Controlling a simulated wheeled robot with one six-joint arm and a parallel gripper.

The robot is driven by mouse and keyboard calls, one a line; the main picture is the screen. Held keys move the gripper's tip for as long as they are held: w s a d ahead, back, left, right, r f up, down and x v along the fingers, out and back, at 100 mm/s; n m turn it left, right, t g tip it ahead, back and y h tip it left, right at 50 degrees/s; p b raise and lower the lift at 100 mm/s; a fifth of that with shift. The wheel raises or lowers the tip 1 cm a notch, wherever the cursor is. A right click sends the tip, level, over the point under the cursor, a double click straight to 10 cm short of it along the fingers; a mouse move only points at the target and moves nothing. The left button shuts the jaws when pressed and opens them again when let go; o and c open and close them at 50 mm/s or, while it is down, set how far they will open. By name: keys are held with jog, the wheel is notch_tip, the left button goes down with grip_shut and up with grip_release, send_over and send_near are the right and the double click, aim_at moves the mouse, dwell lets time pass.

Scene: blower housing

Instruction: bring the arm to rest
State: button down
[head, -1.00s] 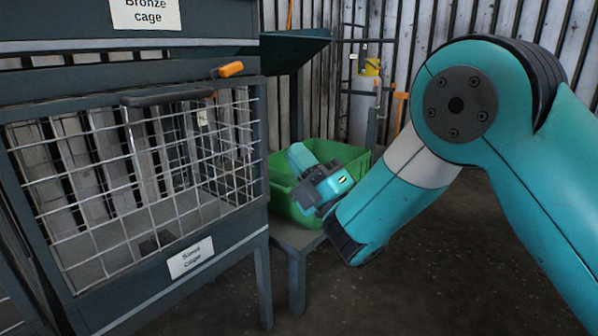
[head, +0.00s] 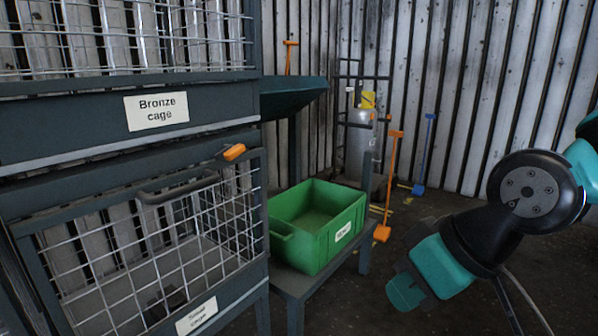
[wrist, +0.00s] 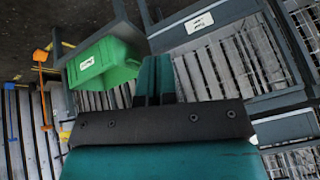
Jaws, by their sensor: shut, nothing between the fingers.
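My gripper (head: 404,292) hangs at the lower right of the head view, in front of and to the right of the green bin, apart from it. In the wrist view my gripper (wrist: 154,62) shows its two teal fingers side by side and closed, with nothing between them. My arm bends at a dark joint at the right edge of the head view.
The green bin (head: 339,239) stands on a low grey stand (head: 289,282) and looks empty inside. Left are the bronze cage (head: 78,128) and, below it, another mesh cage (head: 42,228) with an orange-tipped latch. Orange and blue long-handled tools stand behind.

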jog(key=s+d+r+g+p, duration=0.1)
jog(key=s+d+r+g, duration=0.15)
jog(key=s, duration=0.65)
notch_tip(320, 180, up, 37)
jog(key=h+p, duration=0.1)
jog(key=p, duration=3.7)
jog(key=shift+a+g, duration=0.2)
jog(key=shift+g, duration=0.25)
